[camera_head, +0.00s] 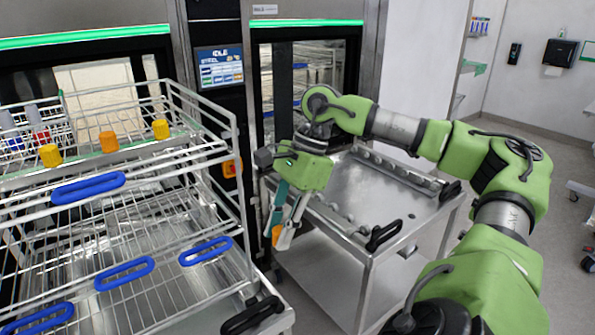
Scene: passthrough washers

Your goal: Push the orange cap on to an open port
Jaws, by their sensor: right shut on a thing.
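My right gripper (281,228) points down in the gap between the wire rack and the steel cart. Its fingers are shut on a small orange cap (276,236), which shows at the fingertips, partly hidden by them. The held cap is apart from the rack. I cannot make out an open port. My left gripper is not in view.
Blue handles (88,188) line the rack's front. The steel cart (365,205) has a bare flat top with black handles. Washers with green light strips (85,36) and a control screen (220,68) stand behind.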

